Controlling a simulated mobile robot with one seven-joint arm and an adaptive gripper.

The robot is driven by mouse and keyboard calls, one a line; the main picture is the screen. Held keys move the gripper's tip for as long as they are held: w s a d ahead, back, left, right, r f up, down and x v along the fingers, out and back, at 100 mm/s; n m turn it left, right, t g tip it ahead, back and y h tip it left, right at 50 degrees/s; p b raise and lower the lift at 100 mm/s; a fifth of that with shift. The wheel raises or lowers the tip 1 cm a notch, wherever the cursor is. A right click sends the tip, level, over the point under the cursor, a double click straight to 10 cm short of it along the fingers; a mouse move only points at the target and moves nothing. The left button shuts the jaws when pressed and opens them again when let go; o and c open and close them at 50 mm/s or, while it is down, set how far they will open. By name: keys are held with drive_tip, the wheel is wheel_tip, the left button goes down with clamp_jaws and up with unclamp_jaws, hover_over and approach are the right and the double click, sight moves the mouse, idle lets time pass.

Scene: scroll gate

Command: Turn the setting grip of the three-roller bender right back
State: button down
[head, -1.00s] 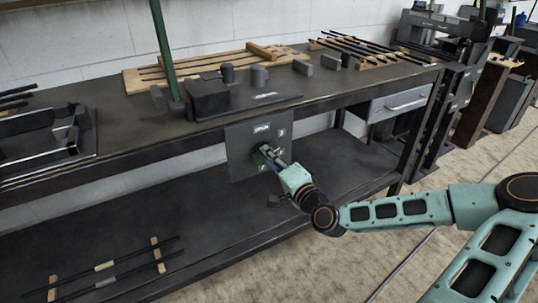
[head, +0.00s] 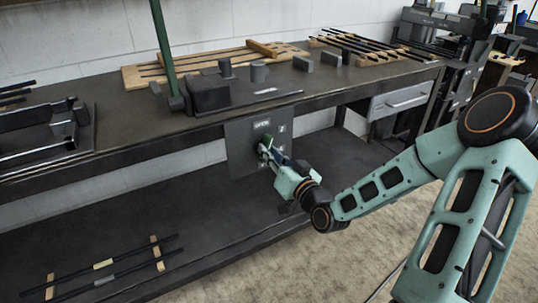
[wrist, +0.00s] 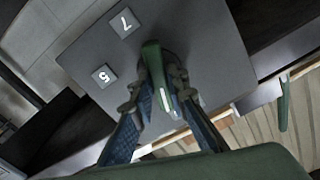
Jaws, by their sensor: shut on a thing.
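The three-roller bender (head: 208,93) stands on the bench, a dark block with short cylinders beside it. A grey plate (head: 238,152) with small number labels hangs at the bench front; it fills much of the wrist view (wrist: 205,50), where labels 7 and 5 show. The setting grip (wrist: 154,72), a green bar on a dark hub, stands out from this plate. My gripper (head: 270,155) is at the plate, and in the wrist view its fingers (wrist: 165,98) are closed on both sides of the grip. The fingers partly hide the hub and lower labels.
A green upright bar (head: 163,50) rises from the bench top. A wooden rack (head: 170,72) lies behind the bender. A drawer (head: 398,102) is to the right of the plate. The lower shelf (head: 120,230) holds dark rods on wooden strips at the left.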

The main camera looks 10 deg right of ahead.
drive_tip(key=shift+n+b, duration=0.65)
drive_tip(key=shift+n, duration=1.05)
drive_tip(key=c, duration=1.9)
unclamp_jaws()
drive_tip(key=v, duration=0.7)
drive_tip(key=shift+s+d+r, duration=0.1)
drive_tip(key=shift+s, duration=0.15)
